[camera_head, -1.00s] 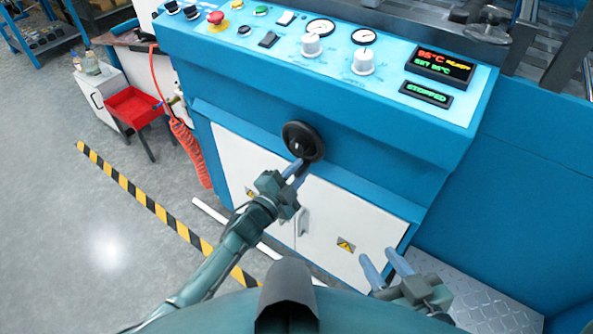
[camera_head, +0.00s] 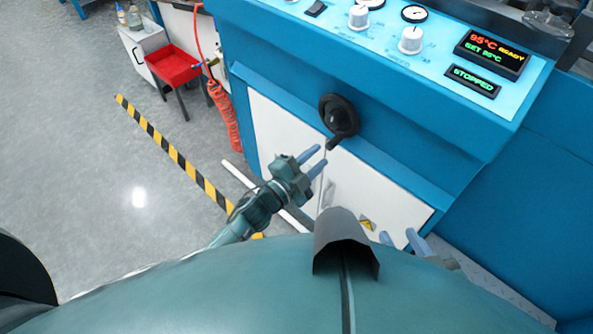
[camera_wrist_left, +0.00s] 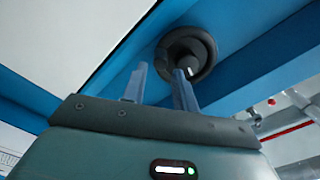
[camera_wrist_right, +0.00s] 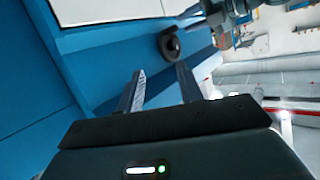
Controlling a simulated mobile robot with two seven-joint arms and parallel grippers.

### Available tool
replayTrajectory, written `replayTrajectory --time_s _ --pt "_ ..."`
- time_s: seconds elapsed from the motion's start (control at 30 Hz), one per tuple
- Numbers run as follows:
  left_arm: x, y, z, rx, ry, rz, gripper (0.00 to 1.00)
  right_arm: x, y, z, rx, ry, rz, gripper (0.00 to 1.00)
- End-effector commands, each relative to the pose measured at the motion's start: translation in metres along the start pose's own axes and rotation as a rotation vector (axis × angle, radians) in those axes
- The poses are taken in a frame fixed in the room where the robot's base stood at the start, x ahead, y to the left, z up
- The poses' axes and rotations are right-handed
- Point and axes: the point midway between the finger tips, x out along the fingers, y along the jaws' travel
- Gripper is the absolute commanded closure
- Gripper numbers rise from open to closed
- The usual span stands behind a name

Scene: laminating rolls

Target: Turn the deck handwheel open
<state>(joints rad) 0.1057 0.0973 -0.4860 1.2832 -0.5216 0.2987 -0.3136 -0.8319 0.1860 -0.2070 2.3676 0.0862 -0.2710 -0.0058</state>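The black deck handwheel (camera_head: 340,108) is on the blue machine front, above the white cabinet doors. Its crank handle points down at the wheel's lower side. My left gripper (camera_head: 318,156) is open and empty, its fingers just below the handle; whether they touch it is unclear. In the left wrist view the handwheel (camera_wrist_left: 205,55) is beyond the left gripper's fingertips (camera_wrist_left: 160,70), partly covered by one finger. My right gripper (camera_head: 400,236) is open and empty, low in front of the cabinet. The handwheel (camera_wrist_right: 168,43) also shows in the right wrist view, ahead of the right gripper's spread fingertips (camera_wrist_right: 160,70).
The control panel (camera_head: 440,55) above has dials, a temperature display (camera_head: 492,54) with READY lit and a STOPPED display (camera_head: 473,81). A red tray (camera_head: 174,64) and a coiled orange hose (camera_head: 226,115) are at left. Striped floor tape (camera_head: 172,152) crosses the open floor.

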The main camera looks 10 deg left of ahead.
Motion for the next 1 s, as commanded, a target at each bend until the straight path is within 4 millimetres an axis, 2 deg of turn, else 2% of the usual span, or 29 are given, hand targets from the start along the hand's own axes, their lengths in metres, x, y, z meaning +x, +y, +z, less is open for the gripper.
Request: replayTrajectory --time_s 0.03,0.2,0.4,1.0 --pt "-0.014 0.0 0.0 -0.001 -0.003 0.002 0.71 0.001 -0.001 0.001 0.002 -0.01 -0.002 0.64" --pt "-0.049 0.0 0.0 0.0 -0.002 0.003 0.71 0.007 -0.002 0.003 0.01 -0.025 -0.004 0.64" --pt "-0.072 0.0 0.0 0.0 -0.001 0.001 0.71 0.009 -0.003 0.003 0.021 -0.029 -0.002 0.64" --pt "-0.077 0.0 0.0 0.0 0.0 0.0 0.71 0.01 -0.003 0.002 0.015 -0.026 -0.006 0.64"
